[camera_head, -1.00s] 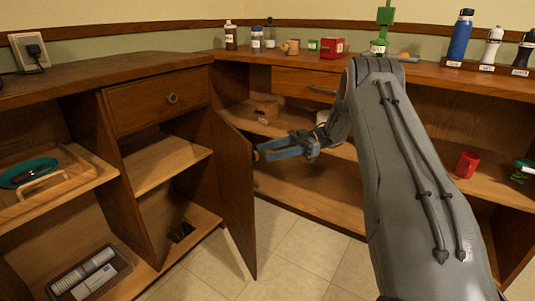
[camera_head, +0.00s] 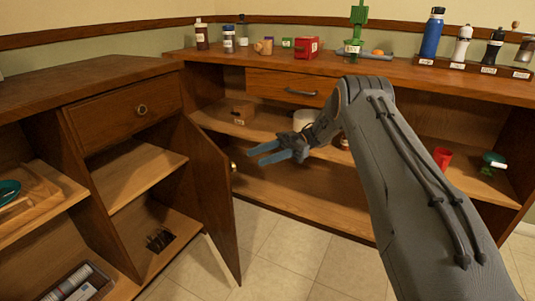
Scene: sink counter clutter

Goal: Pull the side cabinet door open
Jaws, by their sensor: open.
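The side cabinet door (camera_head: 209,195) is a brown wooden panel hinged on the left cabinet. It stands well ajar, swung out over the tiled floor, and the shelves behind it show. A small round brass-coloured knob (camera_head: 233,168) shows at its free edge. My gripper (camera_head: 262,154) is to the right of the door and a little above the knob, with its two blue fingers pointing left. The fingers are apart with nothing seen between them. A gap shows between the fingertips and the door in the picture.
A drawer (camera_head: 124,115) with a round knob is above the cabinet opening. The back counter (camera_head: 400,72) carries bottles, a red box (camera_head: 306,47) and a green stand (camera_head: 354,40). The tiled floor (camera_head: 290,250) is clear.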

